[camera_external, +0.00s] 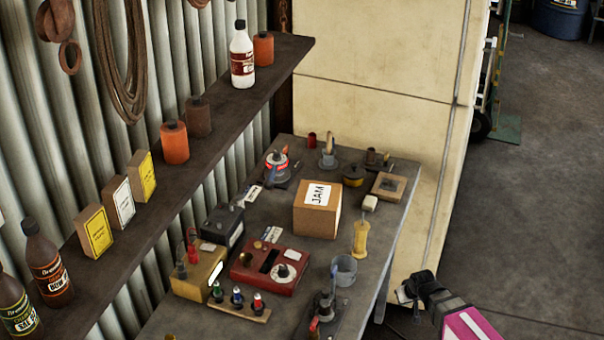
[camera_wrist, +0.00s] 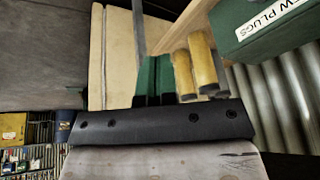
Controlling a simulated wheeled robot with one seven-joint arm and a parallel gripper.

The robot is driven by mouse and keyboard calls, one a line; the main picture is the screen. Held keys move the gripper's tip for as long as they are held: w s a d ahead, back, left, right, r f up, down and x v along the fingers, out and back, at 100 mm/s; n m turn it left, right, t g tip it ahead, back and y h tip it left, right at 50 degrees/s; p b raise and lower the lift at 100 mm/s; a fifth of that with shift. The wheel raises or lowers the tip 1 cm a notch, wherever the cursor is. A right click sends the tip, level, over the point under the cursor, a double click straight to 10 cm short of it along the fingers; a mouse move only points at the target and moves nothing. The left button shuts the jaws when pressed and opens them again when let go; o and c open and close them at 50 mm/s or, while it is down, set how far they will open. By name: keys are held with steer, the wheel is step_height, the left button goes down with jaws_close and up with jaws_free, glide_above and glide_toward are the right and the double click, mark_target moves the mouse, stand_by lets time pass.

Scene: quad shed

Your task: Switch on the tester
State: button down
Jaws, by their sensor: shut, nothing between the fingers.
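A red box (camera_external: 262,272) with a dark window and a white round dial stands on the bench; it looks like the tester. Whether it is on cannot be told. My gripper (camera_external: 405,293) is low at the right, beyond the bench's right edge and well apart from the red box. In the wrist view my gripper's green fingers (camera_wrist: 156,62) are together with nothing held. The red box is not recognisable in the wrist view.
The bench (camera_external: 381,226) also holds a cardboard JAM box (camera_external: 316,212), a yellow box (camera_external: 190,277), a grey cup (camera_external: 344,270) and a plug strip (camera_external: 240,307). The wrist view shows yellow cylinders (camera_wrist: 206,66) and a green PLUGS box (camera_wrist: 268,35).

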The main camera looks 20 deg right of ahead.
steer(key=w+d+r+m+t+h, duration=0.2)
steer(key=w+d+r+t, duration=0.2)
steer(key=w+d+r, duration=0.6)
steer(key=w+d+r+m+t+h, duration=0.15)
steer(key=w+d+r+t, duration=0.25)
steer(key=w+d+r, duration=0.55)
step_height(320, 180, up, 14)
steer(key=w+a+m+t, duration=0.2)
steer(key=a+t, duration=0.1)
steer(key=s+a+r+g+y, duration=0.1)
steer(key=s+a+r+y, duration=0.1)
steer(key=a, duration=1.1)
steer(key=s+a+r+n+g+y, duration=0.1)
steer(key=a+r, duration=0.4)
steer(key=a, duration=0.9)
steer(key=s+a+r+g+y, duration=0.1)
steer(key=s+a+r+y, duration=0.2)
steer(key=a, duration=1)
steer(key=shift+a+r+y, duration=0.3)
steer(key=shift+r+y, duration=0.05)
steer(key=shift+r, duration=0.25)
steer(key=s+a+n+g+y, duration=0.1)
steer(key=s+a+g, duration=0.1)
steer(key=s+a, duration=0.7)
steer(key=a, duration=0.3)
steer(key=shift+g, duration=0.4)
